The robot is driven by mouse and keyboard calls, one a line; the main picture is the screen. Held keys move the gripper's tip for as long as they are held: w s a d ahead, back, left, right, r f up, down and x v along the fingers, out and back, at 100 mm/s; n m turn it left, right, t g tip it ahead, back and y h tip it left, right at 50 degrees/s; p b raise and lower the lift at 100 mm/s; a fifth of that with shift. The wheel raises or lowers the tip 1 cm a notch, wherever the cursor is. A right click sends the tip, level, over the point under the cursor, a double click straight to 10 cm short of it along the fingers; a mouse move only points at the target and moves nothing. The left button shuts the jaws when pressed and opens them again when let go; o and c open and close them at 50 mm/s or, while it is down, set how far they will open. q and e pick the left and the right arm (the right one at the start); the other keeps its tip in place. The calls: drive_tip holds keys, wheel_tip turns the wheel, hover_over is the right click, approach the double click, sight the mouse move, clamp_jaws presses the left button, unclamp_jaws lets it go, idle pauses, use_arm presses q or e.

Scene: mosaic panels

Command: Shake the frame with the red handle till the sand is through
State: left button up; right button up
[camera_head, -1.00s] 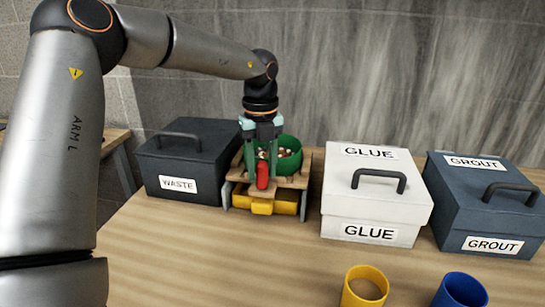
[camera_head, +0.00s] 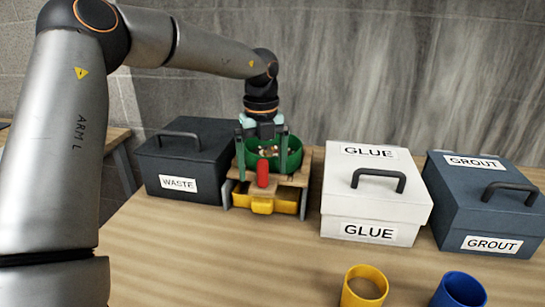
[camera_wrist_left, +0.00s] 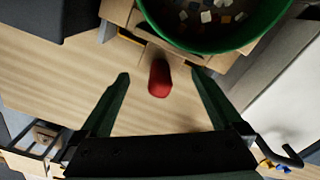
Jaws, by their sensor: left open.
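The frame is a wooden board (camera_head: 290,180) bearing a round green sieve (camera_head: 290,160), with a red handle (camera_head: 263,172) at its front. It sits on a stand with a yellow drawer (camera_head: 262,206) below. In the left wrist view, white, brown and blue-grey pieces lie in the green sieve (camera_wrist_left: 215,48); I cannot make out sand among them. My left gripper (camera_head: 262,168) is open and points down, one finger on each side of the handle. In the left wrist view, the red handle (camera_wrist_left: 159,80) stands between the spread fingers with gaps both sides. My right gripper is out of view.
A dark WASTE box (camera_head: 165,165) stands close on the left. A white GLUE box (camera_head: 345,205) and a blue-grey GROUT box (camera_head: 450,215) stand on the right. Yellow (camera_head: 362,290) and blue (camera_head: 460,290) cups stand at the front. The front left table is clear.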

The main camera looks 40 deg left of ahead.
use_arm(q)
wheel_tip(320, 180, up, 7)
drive_tip(key=p, duration=0.5)
drive_tip(key=shift+r+p, duration=0.6)
drive_tip(key=shift+p, duration=0.05)
drive_tip(key=shift+f, duration=0.1)
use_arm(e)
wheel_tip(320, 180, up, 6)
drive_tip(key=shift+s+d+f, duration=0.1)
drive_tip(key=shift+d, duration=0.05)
